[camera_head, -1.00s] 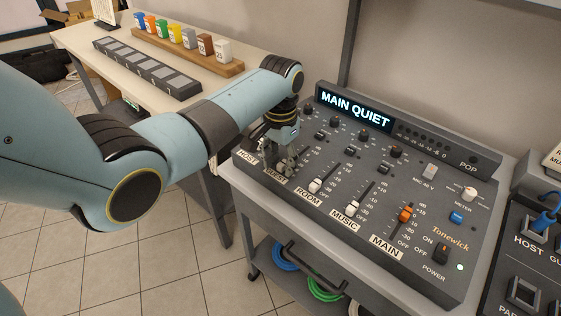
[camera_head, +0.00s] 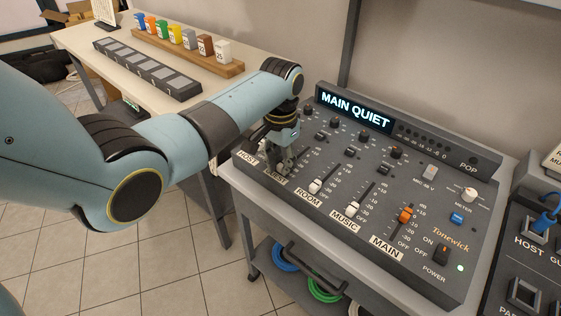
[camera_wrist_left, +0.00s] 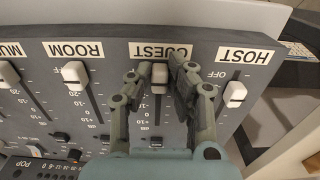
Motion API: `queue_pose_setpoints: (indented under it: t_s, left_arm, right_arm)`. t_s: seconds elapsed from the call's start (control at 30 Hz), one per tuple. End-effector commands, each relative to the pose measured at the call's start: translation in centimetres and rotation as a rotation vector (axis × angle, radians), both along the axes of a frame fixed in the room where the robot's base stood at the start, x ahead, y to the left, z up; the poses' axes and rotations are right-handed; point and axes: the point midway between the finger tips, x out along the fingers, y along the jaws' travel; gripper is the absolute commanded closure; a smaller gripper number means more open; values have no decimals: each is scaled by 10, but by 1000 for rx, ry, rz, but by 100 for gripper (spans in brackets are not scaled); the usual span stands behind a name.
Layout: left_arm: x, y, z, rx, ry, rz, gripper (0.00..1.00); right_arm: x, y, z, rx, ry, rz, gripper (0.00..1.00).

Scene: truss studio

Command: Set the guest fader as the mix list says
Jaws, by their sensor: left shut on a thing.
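The grey mixer (camera_head: 375,175) has a row of faders, and its screen (camera_head: 355,107) reads MAIN QUIET. My left gripper (camera_head: 282,167) is down at the guest fader. In the left wrist view my left gripper (camera_wrist_left: 161,72) is shut on the white guest fader cap (camera_wrist_left: 159,74), one finger on each side. The cap sits near the GUEST label (camera_wrist_left: 160,52) end of its slot. The fingers cover scale marks beside it, so its exact mark cannot be read. The cap is hidden by the fingers in the head view. My right gripper is not in view.
The room fader (camera_head: 315,186), music fader (camera_head: 351,209) and orange main fader (camera_head: 405,215) are to the right. A table (camera_head: 75,42) with coloured blocks stands behind my arm.

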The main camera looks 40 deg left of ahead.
Motion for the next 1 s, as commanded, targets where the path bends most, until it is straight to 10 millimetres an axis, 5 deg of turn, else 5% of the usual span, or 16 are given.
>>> queue_pose_setpoints:
  t_s: [0.4, 0.8, 0.83, 1.0]
  left_arm:
    - [72, -6, -5, -1, -2, 0, 100]
    - [80, -7, 0, -1, 0, 0, 100]
    - [80, -7, 0, -1, 0, 0, 82]
    - [80, -6, 0, -1, 0, 0, 60]
  right_arm:
    - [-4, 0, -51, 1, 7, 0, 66]
    - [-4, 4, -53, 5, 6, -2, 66]
    - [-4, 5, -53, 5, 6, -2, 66]
    - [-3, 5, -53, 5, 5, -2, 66]
